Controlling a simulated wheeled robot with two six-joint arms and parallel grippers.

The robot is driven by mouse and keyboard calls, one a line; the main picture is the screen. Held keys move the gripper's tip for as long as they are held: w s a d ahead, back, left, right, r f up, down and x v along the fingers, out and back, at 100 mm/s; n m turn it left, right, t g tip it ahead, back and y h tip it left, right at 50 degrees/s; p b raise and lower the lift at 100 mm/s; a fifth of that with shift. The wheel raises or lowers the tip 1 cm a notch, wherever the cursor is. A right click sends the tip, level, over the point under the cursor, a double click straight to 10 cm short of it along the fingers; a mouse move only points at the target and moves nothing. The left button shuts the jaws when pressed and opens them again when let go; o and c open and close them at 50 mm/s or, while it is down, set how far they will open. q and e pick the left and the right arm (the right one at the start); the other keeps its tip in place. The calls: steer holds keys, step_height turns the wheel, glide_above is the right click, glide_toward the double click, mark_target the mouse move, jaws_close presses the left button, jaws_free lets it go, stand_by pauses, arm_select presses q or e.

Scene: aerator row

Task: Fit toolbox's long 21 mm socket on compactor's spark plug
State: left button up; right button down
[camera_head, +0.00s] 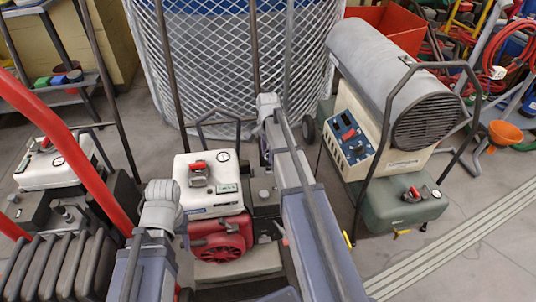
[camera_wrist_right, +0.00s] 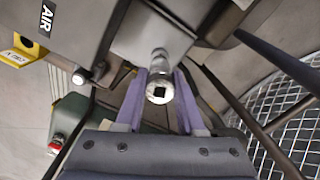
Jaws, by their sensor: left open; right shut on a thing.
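In the right wrist view the two purple fingers of my right gripper (camera_wrist_right: 160,98) are shut on a long chrome socket (camera_wrist_right: 160,90). Its end with the square drive hole faces the camera, and its body runs away towards a grey machine surface. I cannot tell whether its far end touches anything. In the head view a machine with a white tank (camera_head: 207,180) and red engine cover (camera_head: 222,240) stands between my arms; I cannot tell if it is the compactor. My left arm is in view, but its gripper fingers are hidden. I make out no spark plug or toolbox.
A heater with a grey drum (camera_head: 395,85) and green tank (camera_head: 395,205) stands at right. A similar white-tanked machine (camera_head: 50,160) stands at left behind a red bar (camera_head: 75,150). A mesh-wrapped drum (camera_head: 235,60) blocks the back. The floor at lower right (camera_head: 470,225) is mostly clear.

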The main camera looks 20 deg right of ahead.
steer(key=shift+f+b, duration=1.15)
steer(key=shift+f, duration=0.15)
steer(key=shift+c, duration=2.2)
jaws_free()
step_height(320, 180, up, 7)
steer(key=p, duration=0.7)
steer(key=shift+r, duration=0.2)
steer(key=shift+f, duration=0.1)
